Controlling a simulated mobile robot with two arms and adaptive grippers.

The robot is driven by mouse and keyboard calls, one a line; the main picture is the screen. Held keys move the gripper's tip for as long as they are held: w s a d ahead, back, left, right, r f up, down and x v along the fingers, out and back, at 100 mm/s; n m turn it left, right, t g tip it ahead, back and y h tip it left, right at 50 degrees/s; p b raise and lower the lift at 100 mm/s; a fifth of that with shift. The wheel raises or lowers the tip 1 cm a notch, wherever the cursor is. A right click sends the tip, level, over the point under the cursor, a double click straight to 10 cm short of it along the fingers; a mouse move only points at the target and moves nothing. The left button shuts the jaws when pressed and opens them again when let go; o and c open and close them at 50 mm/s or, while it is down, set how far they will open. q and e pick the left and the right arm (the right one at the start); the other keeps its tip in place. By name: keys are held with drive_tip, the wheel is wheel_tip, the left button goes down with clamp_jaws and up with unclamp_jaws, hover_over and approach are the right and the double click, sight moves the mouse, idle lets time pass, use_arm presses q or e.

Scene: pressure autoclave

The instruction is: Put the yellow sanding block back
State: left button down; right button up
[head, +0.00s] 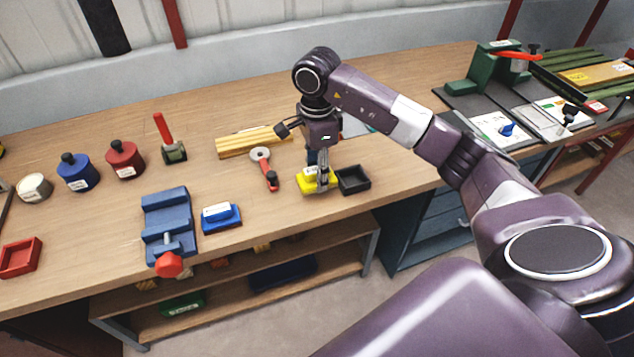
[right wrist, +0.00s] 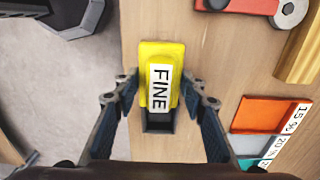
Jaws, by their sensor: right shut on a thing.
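The yellow sanding block (head: 316,184) is near the front edge of the workbench in the head view. In the right wrist view the block (right wrist: 177,52) shows a white label reading "FINE". My right gripper (head: 321,177) points down and is shut on the block, with one finger (right wrist: 160,88) on each side of it. A small black open tray (head: 354,180) sits just right of the block in the head view. In the right wrist view part of the dark tray (right wrist: 158,124) shows beyond the block's end. I cannot tell whether the block touches the bench. My left gripper is not in view.
A blue block (head: 222,216) and a blue vise (head: 167,222) stand to the left on the bench. A red-handled tool (head: 265,170) and wooden strips (head: 250,141) lie behind. A red tray (head: 20,257) is at the far left. Orange and teal sheets (right wrist: 265,115) lie beside the gripper.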

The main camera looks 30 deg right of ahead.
sight(317, 195)
wheel_tip(317, 195, down, 4)
drive_tip(key=shift+s+a+r+p, duration=0.1)
drive_tip(key=shift+p, duration=0.35)
drive_tip(key=shift+f, duration=0.3)
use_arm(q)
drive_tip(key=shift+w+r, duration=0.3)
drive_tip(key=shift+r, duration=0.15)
use_arm(e)
drive_tip(key=shift+f, duration=0.1)
drive_tip(key=shift+f, duration=0.15)
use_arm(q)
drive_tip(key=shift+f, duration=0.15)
use_arm(e)
drive_tip(key=o, duration=1)
